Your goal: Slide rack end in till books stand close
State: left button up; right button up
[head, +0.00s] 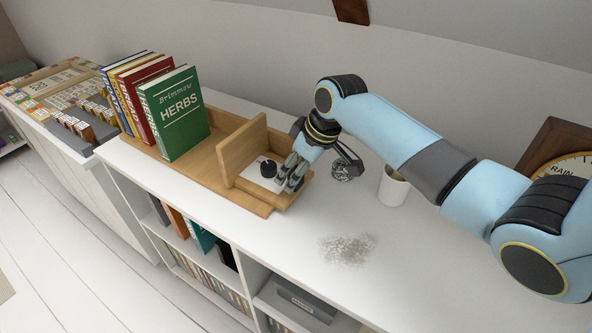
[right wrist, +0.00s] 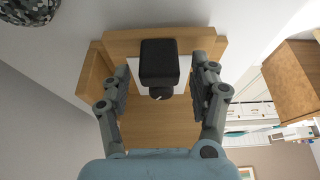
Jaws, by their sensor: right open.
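The wooden book rack (head: 257,207) lies on the white shelf top. Several books stand in its left part, the green HERBS book (head: 178,115) nearest the sliding end. The upright wooden rack end (head: 242,150) stands to their right, with a gap between. Behind its panel is a white plate with a black knob (head: 268,167). My right gripper (head: 290,172) is down at the knob. In the right wrist view the black knob (right wrist: 159,63) sits between the open fingers, apart from both. My left gripper is out of view.
A white mug (head: 393,187) and a dark patterned object (head: 343,168) stand right of the rack. A grey speckled patch (head: 347,249) lies on the shelf top's front part. A wood-framed dial (head: 565,160) is at the far right. The front right top is mostly clear.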

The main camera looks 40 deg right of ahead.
jog(key=shift+w+f, duration=0.1)
jog(key=shift+f, duration=0.05)
jog(key=shift+c, duration=0.4)
grip_shut()
